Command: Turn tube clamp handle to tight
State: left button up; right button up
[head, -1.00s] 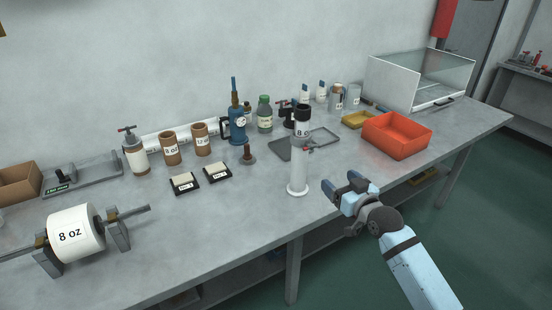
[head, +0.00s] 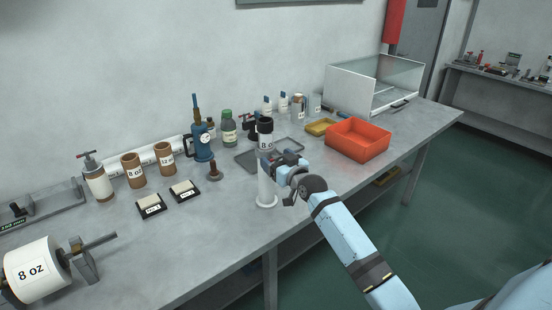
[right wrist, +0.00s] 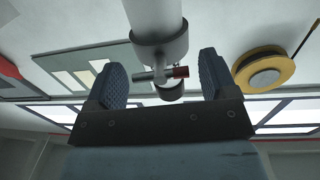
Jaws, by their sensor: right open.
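The clamp handle (right wrist: 155,75), a small crossbar with a red end, lies between the two open fingers of my right gripper (right wrist: 162,80). The fingers appear apart from it. My left gripper is not in view.
Bottles and a blue pump (head: 203,142) stand further back. Two brown cups (head: 134,171) and a large roll (head: 36,270) are at left.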

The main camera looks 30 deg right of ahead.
jog(key=shift+w, duration=0.35)
jog(key=c, duration=0.9)
